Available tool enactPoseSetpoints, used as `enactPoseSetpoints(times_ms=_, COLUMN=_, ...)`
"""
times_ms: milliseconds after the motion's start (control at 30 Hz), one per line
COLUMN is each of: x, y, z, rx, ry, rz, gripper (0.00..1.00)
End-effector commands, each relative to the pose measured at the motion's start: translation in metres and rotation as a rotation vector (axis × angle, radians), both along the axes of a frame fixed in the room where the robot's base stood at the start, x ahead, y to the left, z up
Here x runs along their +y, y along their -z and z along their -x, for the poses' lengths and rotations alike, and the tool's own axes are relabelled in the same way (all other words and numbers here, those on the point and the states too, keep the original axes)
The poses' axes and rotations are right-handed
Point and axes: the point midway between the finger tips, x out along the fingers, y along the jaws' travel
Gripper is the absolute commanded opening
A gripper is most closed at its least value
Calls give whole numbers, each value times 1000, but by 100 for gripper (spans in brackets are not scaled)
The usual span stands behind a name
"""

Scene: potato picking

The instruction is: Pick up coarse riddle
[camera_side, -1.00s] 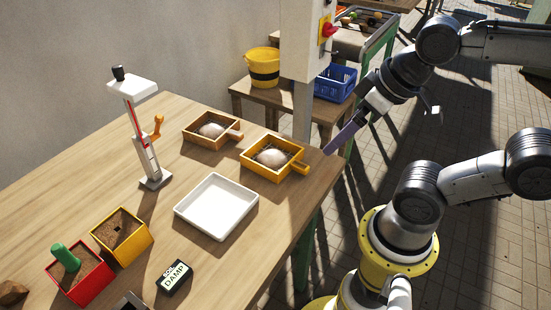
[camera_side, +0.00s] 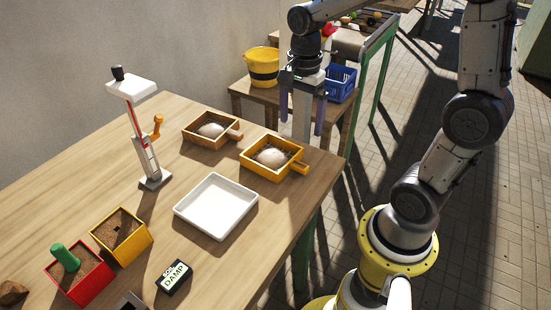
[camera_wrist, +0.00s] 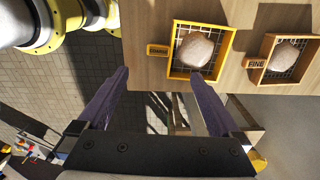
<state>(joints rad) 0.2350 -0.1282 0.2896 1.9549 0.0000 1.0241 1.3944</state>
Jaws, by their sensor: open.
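The coarse riddle is a yellow square frame with a mesh bottom and a short handle marked COARSE. It sits on the wooden table near its right edge in the side view (camera_side: 262,172), with a pale rounded lump on its mesh. In the wrist view the coarse riddle (camera_wrist: 228,55) lies at the top, just right of centre. My gripper (camera_side: 303,117) is open and empty, with fingers pointing down, above and behind the riddle, apart from it. In the wrist view my gripper's (camera_wrist: 159,72) purple fingers are spread, the right fingertip appearing close to the riddle's frame.
A brown fine riddle (camera_side: 190,134) holding another pale lump stands next to it. A white tray (camera_side: 181,211), a stand with an orange handle (camera_side: 150,160), soil boxes and a DAMP block (camera_side: 174,278) share the table. A yellow bucket (camera_side: 262,62) and blue basket (camera_side: 342,86) stand behind.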

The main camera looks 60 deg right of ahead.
Motion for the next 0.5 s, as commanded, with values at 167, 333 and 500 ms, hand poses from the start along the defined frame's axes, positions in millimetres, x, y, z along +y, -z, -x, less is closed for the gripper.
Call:
enactPoseSetpoints(times_ms=167, x=-1, y=26, z=2, rx=9, ry=4, rz=-3, gripper=100)
enactPoseSetpoints(times_ms=333, x=-1, y=59, z=2, rx=8, ry=3, rz=-1, gripper=100)
enactPoseSetpoints(times_ms=500, x=-1, y=80, z=1, rx=5, ry=2, rz=-1, gripper=100)
